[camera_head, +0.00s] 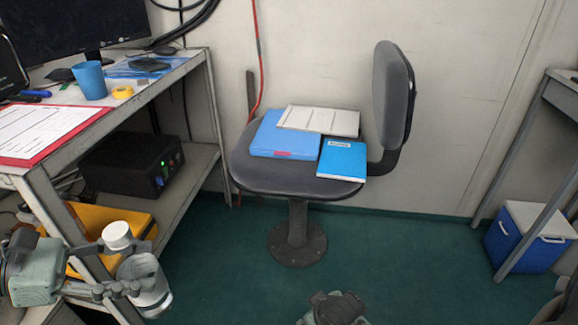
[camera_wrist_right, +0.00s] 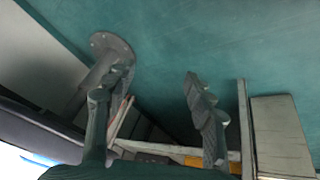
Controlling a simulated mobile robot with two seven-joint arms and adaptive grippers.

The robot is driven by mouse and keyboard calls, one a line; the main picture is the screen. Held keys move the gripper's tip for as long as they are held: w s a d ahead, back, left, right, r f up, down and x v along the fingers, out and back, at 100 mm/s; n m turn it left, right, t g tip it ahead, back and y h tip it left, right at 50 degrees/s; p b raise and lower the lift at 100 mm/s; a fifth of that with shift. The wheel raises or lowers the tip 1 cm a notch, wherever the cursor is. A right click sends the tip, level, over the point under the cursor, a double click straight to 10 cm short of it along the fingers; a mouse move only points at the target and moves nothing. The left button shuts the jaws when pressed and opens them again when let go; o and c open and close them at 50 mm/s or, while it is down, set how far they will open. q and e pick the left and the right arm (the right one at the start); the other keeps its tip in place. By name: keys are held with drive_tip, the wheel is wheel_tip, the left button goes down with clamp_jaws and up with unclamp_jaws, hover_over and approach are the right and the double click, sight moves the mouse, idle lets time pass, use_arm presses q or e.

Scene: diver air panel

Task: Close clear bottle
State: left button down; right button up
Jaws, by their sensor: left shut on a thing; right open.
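The clear bottle (camera_head: 153,296) is a transparent cylinder with a whitish label, in the lower left of the head view. My left gripper (camera_head: 130,270) is shut on it and holds it in front of the desk's lower shelf. A white cap (camera_head: 117,235) shows at the bottle's upper end, a little to the left. Gripper fingers hide the neck, so I cannot tell whether the cap is seated. My right gripper (camera_wrist_right: 152,105) is open and empty in the right wrist view, with the green floor beyond its fingers.
A grey chair (camera_head: 250,180) holding blue folders (camera_head: 285,135) and a blue booklet (camera_head: 342,158) stands mid-view. The metal desk (camera_head: 130,107) is at left, with a black box (camera_head: 120,165) and an orange case (camera_head: 95,220) below. A blue cooler (camera_head: 515,250) stands right.

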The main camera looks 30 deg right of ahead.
drive_tip(key=s+d+f+g, duration=0.1)
drive_tip(key=s+f+g, duration=0.1)
drive_tip(key=s, duration=0.4)
drive_tip(key=shift+s+d+f, duration=0.2)
drive_tip(key=shift+s+d, duration=0.1)
drive_tip(key=shift+d, duration=0.1)
